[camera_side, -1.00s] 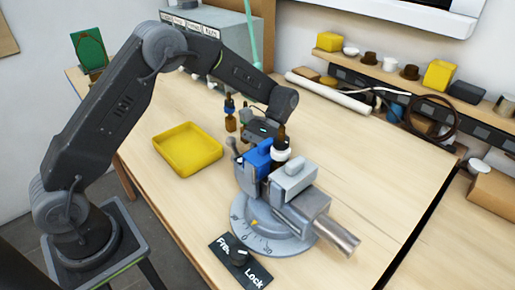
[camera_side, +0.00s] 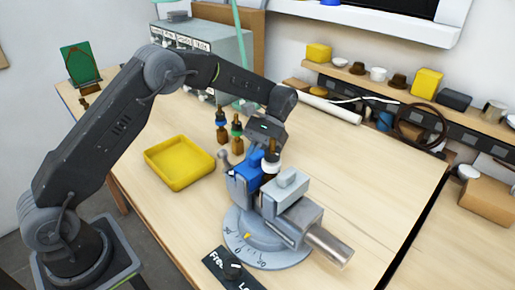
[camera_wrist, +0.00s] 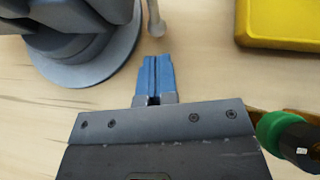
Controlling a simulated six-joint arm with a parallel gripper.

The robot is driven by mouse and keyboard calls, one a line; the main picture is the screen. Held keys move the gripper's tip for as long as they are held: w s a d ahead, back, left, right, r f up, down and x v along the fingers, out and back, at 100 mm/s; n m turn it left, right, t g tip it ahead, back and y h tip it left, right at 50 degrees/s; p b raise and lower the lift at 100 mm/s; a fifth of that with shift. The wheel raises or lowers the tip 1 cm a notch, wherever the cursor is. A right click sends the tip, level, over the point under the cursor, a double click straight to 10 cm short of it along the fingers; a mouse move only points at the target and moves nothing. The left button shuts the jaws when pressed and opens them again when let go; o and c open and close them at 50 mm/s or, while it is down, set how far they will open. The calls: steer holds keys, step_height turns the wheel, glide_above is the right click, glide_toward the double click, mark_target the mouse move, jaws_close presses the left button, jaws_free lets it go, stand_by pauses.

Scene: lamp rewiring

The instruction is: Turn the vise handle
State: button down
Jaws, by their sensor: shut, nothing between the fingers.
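The vise (camera_side: 290,205) stands on its round dial base on the bench, and part of it shows at the upper left of the wrist view (camera_wrist: 85,45). The vise handle (camera_side: 224,161) is a short grey rod with a ball end, on the vise's left side. In the wrist view the handle (camera_wrist: 156,28) hangs just beyond my fingertips, with a small gap in the picture; I cannot tell the depth. My gripper (camera_wrist: 155,60) has its blue fingers together and empty, beside the vise. In the side view its dark body (camera_side: 265,130) is behind the vise.
A yellow tray (camera_side: 180,180) lies left of the vise. Two collared drivers (camera_side: 221,128) (camera_side: 237,130) stand behind, and the green-collared one (camera_wrist: 285,135) is close to my gripper. A white-collared part (camera_side: 271,162) rises by the vise. A Free/Lock switch (camera_side: 232,268) is in front.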

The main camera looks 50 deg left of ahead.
steer(key=shift+v, duration=1.5)
steer(key=s+r+n+t, duration=0.9)
steer(key=s+r+t, duration=0.1)
steer(key=s+r, duration=0.55)
steer(key=s+n+t+y, duration=0.1)
steer(key=s+n+t, duration=0.35)
steer(key=s, duration=0.25)
steer(key=w+d+f, duration=0.1)
steer(key=w+f, duration=0.6)
steer(key=f, duration=0.1)
steer(key=shift+w+r+g, duration=0.15)
steer(key=shift+w+g, duration=0.4)
